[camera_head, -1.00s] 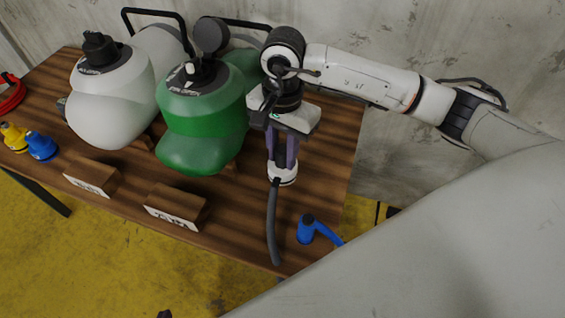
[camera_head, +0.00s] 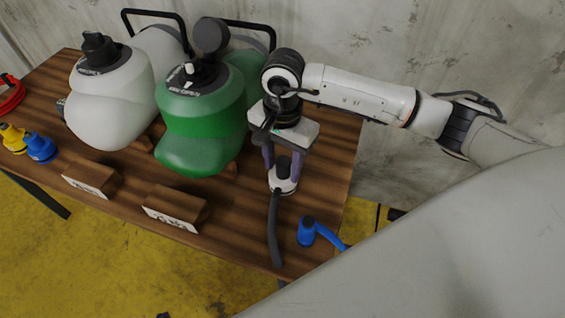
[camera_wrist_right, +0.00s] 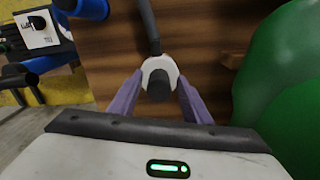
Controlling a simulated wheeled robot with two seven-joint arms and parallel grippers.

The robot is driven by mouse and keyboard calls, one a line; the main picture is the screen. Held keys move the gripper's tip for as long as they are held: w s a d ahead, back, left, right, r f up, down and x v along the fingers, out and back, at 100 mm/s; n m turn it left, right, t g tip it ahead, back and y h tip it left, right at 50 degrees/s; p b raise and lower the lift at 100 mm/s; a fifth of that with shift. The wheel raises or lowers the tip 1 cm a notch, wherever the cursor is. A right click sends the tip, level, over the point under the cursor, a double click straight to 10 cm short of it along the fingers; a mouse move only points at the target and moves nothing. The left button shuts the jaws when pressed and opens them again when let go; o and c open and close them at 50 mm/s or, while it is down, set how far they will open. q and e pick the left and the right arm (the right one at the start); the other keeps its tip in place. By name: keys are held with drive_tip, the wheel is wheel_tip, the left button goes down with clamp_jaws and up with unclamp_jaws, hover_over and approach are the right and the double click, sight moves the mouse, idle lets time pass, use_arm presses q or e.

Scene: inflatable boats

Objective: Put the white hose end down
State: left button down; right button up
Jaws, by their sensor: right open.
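The white hose end (camera_head: 282,184) rests on the wooden table, to the right of the green container, with its dark grey hose (camera_head: 274,232) running toward the front edge. My right gripper (camera_head: 283,168) is above it, pointing down. In the right wrist view the white hose end (camera_wrist_right: 159,75) lies between the two purple fingers of my right gripper (camera_wrist_right: 158,98). The fingers are spread, with a gap on each side of the white part. My left gripper is not in view.
A green container (camera_head: 200,125) and a white container (camera_head: 110,100) stand left of the gripper. A blue fitting (camera_head: 308,231) lies right of the hose. Two wooden label blocks (camera_head: 175,207) (camera_head: 92,178) sit near the front edge. Yellow and blue fittings (camera_head: 40,147) are at far left.

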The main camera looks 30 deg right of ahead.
wheel_tip(320, 180, up, 12)
drive_tip(key=p, duration=0.1)
drive_tip(key=shift+r, duration=0.15)
idle(3.6)
